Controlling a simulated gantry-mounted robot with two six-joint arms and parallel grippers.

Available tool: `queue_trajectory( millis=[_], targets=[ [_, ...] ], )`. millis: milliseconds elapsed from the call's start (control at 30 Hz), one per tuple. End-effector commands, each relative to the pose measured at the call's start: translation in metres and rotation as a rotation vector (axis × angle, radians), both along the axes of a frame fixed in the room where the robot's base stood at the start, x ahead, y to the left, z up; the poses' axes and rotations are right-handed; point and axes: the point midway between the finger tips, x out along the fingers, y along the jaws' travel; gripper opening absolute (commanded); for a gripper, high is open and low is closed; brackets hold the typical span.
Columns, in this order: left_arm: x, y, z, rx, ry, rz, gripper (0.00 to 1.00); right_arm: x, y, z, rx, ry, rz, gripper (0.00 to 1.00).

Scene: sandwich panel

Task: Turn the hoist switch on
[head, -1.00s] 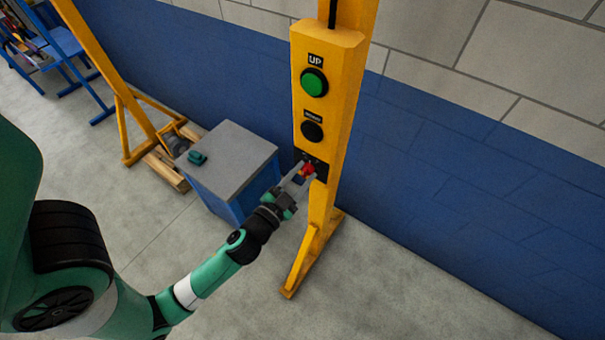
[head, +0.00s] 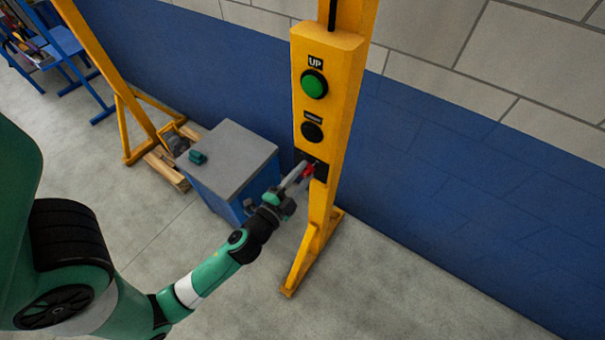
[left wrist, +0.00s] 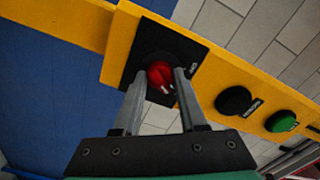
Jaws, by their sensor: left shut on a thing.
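The hoist switch is a red rotary knob (left wrist: 161,76) with a white mark, on a black plate (left wrist: 172,45) at the low end of the yellow control post. Small white lettering shows on the plate beside the knob. In the head view the knob (head: 308,169) is partly hidden by my fingers. My left gripper (head: 304,173) reaches it from the lower left. In the left wrist view its two grey fingers (left wrist: 160,80) stand on either side of the knob, shut on it. My right gripper is not in view.
Above the switch on the yellow post (head: 344,110) are a black button (head: 312,132) and a green button (head: 314,84) labelled UP. A blue cabinet with a grey top (head: 232,150) stands close behind my left forearm. Floor to the right of the post is clear.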

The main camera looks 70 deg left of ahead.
Motion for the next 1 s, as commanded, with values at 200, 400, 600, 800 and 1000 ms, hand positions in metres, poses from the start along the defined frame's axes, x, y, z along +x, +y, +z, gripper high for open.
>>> queue_trajectory(
  millis=[200,400,600,800,1000],
  targets=[
    [0.000,0.000,0.001,0.004,0.001,0.000,0.00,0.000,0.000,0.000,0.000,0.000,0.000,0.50],
    [0.000,0.000,0.001,0.003,0.001,0.000,0.61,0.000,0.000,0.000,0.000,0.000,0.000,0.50],
    [0.000,0.000,0.000,0.002,0.000,0.000,0.71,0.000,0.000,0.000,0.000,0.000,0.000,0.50],
    [-0.002,-0.002,-0.001,0.001,0.002,0.000,0.71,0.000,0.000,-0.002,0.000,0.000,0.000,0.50],
    [-0.029,-0.022,-0.007,0.001,0.003,-0.005,0.71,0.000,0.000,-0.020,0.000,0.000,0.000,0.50]
  ],
)
